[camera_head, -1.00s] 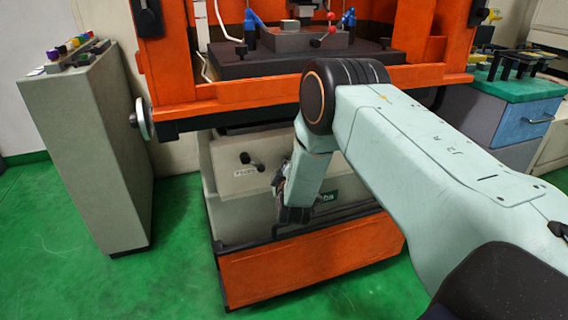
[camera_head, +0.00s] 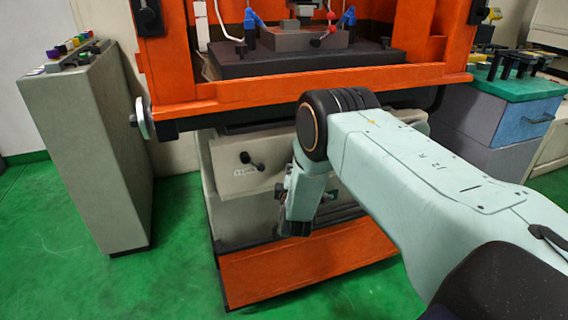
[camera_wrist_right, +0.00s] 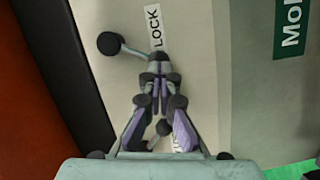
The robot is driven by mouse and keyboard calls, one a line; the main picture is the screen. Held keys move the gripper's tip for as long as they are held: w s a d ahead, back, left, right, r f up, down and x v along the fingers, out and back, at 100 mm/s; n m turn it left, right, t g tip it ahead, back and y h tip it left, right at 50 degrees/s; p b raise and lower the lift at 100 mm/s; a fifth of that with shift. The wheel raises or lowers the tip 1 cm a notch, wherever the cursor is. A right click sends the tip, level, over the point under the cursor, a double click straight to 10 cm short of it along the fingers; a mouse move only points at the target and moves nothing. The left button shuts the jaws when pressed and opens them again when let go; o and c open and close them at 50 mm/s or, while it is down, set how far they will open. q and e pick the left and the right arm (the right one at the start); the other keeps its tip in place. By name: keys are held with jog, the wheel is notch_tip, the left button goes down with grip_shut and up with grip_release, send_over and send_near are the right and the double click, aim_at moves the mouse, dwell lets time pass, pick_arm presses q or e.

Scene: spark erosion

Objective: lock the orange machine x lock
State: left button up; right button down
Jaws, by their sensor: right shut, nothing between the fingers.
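The orange machine (camera_head: 300,265) has a grey front panel below its table. A small black lever with a ball knob (camera_head: 248,160) sits on that panel above a white label. In the right wrist view, a lever with a black ball knob (camera_wrist_right: 110,43) points left from its pivot beside a "LOCK" label (camera_wrist_right: 154,26). My right gripper (camera_wrist_right: 158,82) is shut and empty, its tips at or just in front of that pivot; contact is unclear. A second black knob (camera_wrist_right: 163,127) shows between the finger linkages, beside a partly hidden label. I cannot tell which lever is the x lock. My left gripper is out of view.
A grey control console (camera_head: 90,150) with coloured buttons stands at the left. A handwheel (camera_head: 145,118) sticks out from the machine's left edge. A blue-grey cabinet (camera_head: 500,120) stands at the right. The green floor is clear in front of the console.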

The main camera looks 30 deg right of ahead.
jog(key=shift+s+d+f+n+t+h+b, duration=0.15)
jog(key=shift+d+f+n+t, duration=0.15)
jog(key=shift+n, duration=0.4)
jog(key=shift+d+f+n+t+h+b, duration=0.1)
jog(key=shift+d+f+n, duration=0.1)
jog(key=shift+d+n, duration=0.4)
jog(key=shift+s+d+f+n+t+h+b, duration=0.15)
jog(key=shift+d+f+n+t, duration=0.1)
jog(key=shift+n, duration=0.55)
jog(key=shift+s+d+f+n+t, duration=0.1)
jog(key=shift+d+n+t, duration=0.25)
jog(key=shift+n, duration=0.45)
jog(key=shift+s+d+f+n+t, duration=0.1)
jog(key=shift+d+n, duration=0.35)
jog(key=shift+n, duration=0.35)
jog(key=shift+d+n, duration=0.25)
jog(key=shift+n, duration=0.15)
jog(key=shift+s+d+n+t, duration=0.1)
jog(key=shift+d+n+t, duration=0.25)
jog(key=shift+n, duration=0.35)
jog(key=shift+s+d+r+n+t, duration=0.1)
jog(key=shift+d+n+t, duration=0.25)
jog(key=shift+n, duration=0.45)
jog(key=shift+s+d+r+n+t, duration=0.1)
jog(key=shift+d+n, duration=0.35)
jog(key=shift+n, duration=0.35)
jog(key=shift+s+d+r, duration=0.1)
jog(key=shift+d+r, duration=0.05)
jog(key=shift+d, duration=0.3)
